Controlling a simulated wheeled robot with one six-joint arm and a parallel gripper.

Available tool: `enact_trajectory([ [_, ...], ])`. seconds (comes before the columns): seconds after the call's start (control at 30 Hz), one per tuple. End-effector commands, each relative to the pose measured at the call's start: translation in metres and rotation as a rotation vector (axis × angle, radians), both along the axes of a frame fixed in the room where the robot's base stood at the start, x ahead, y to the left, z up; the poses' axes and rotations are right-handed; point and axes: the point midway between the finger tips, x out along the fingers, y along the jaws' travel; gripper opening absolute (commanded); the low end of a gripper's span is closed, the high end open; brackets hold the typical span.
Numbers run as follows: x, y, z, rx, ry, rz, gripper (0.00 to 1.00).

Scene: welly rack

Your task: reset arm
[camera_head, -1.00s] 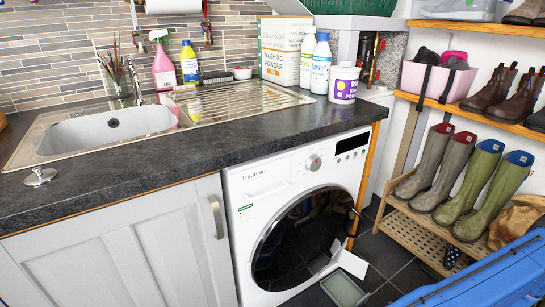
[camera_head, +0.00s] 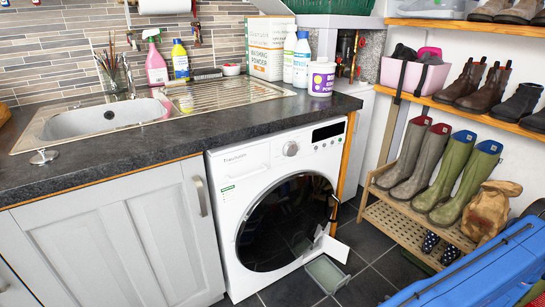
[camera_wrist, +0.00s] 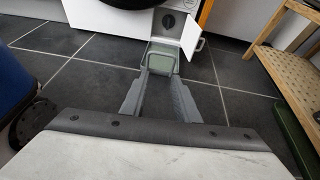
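My gripper (camera_wrist: 160,88) shows in the wrist view. Its two grey fingers are spread apart with dark floor between them, and it looks empty. The fingers point towards a shallow grey-green tray (camera_wrist: 162,58) lying on the floor. Whether the fingertips touch the tray cannot be told. In the head view the tray (camera_head: 328,273) lies in front of the white washing machine (camera_head: 275,205), by its open lower flap (camera_head: 334,248). My gripper is not visible in the head view.
A slatted wooden rack (camera_head: 405,236) with grey and green wellies stands at the right; its edge also shows in the wrist view (camera_wrist: 285,75). A blue object (camera_head: 475,268) fills the lower right corner. Dark tiled floor (camera_head: 370,270) is clear between machine and rack.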

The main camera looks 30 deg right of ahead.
Motion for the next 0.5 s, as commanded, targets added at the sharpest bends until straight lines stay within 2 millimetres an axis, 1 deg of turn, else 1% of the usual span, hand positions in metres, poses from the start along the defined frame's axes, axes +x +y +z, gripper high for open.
enact_trajectory([
  [0.27, 0.023, 0.000, 0.031, -0.054, 0.005, 0.109, 0.28],
  [0.37, 0.035, 0.002, 0.047, -0.080, 0.008, 0.166, 0.28],
  [0.47, 0.051, 0.006, 0.068, -0.117, 0.012, 0.241, 0.28],
  [0.5, 0.059, 0.008, 0.078, -0.134, 0.013, 0.276, 0.28],
])
